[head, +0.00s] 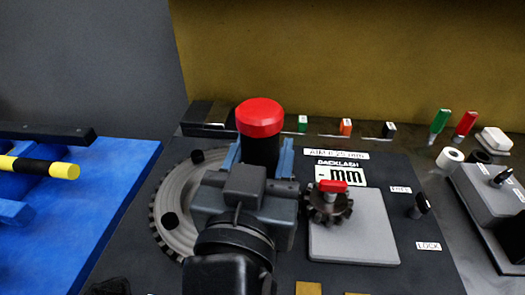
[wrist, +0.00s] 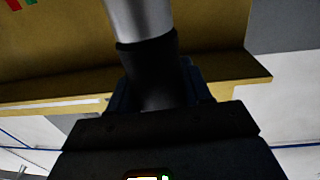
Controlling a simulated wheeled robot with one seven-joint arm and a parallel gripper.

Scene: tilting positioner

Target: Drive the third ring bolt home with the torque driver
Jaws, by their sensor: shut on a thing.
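The torque driver (head: 260,118), a black cylinder with a red cap, stands upright in my gripper (head: 260,158) in the head view. The blue-grey fingers are shut on its sides. In the wrist view a grey metal shaft with a black collar (wrist: 148,65) rises between the fingers, seemingly part of the driver. The large grey toothed ring (head: 170,187) lies left of and partly behind my gripper. Two black round bolt heads show on it, one at the back (head: 197,156) and one at the left (head: 170,220). My wrist hides the ring's right part and the driver's lower end.
A small dark gear with a red top (head: 332,187) stands right of my gripper on a grey block (head: 355,240). A "- mm" display (head: 342,176) sits behind it. Small coloured pieces line the back edge. A blue table (head: 100,190) is at left, a grey box (head: 490,195) at right.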

